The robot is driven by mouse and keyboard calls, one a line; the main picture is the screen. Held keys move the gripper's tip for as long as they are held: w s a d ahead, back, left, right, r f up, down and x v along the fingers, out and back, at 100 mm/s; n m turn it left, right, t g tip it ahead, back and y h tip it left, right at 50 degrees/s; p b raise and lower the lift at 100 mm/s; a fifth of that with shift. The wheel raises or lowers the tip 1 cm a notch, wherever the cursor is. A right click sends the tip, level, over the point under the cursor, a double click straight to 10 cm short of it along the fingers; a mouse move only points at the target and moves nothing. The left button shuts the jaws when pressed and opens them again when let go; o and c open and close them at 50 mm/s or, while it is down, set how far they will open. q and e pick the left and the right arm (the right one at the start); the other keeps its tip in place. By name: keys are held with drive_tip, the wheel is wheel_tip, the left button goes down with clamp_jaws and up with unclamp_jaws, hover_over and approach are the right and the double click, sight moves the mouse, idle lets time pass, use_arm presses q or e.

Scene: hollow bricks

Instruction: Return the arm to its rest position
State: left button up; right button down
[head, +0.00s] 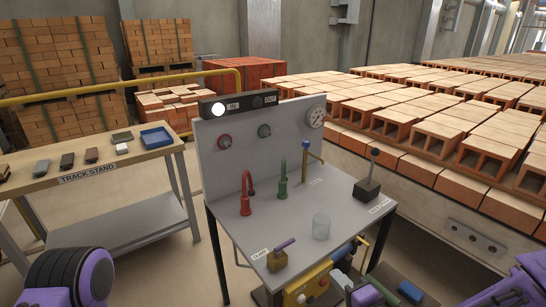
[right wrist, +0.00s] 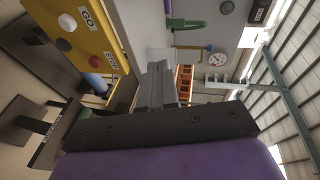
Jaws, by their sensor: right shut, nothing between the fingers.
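My right gripper (right wrist: 160,72) shows in the right wrist view, with its grey fingers together and nothing between them. A yellow box with GO and STOP buttons (right wrist: 88,30) is to the left of the fingers in that view; no contact is visible. In the head view my purple right arm (head: 515,288) is at the bottom right corner, clear of the grey bench (head: 330,200). My left arm (head: 70,278) is at the bottom left, and its fingers are not in view.
The bench carries a red tap (head: 245,195), a green tap (head: 282,180), a clear cup (head: 321,226) and a black block with a lever (head: 367,190). The yellow box (head: 308,284) is at its front. A track stand (head: 100,172) is left; hollow bricks (head: 420,135) fill the right.

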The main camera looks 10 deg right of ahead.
drive_tip(key=s+d+f+n+g+h, duration=0.2)
drive_tip(key=s+d+f+g, duration=0.1)
drive_tip(key=s+f, duration=0.5)
drive_tip(key=s+d+f+n+g+h, duration=0.2)
drive_tip(key=s+d+f+g+h, duration=0.1)
drive_tip(key=s+f, duration=0.5)
drive_tip(key=s+d+f+n+g+h, duration=0.2)
drive_tip(key=s+d+f+n+g, duration=0.1)
drive_tip(key=s+f, duration=0.5)
drive_tip(key=shift+s+d+g, duration=0.4)
drive_tip(key=shift+d+g, duration=0.35)
drive_tip(key=shift+g, duration=0.45)
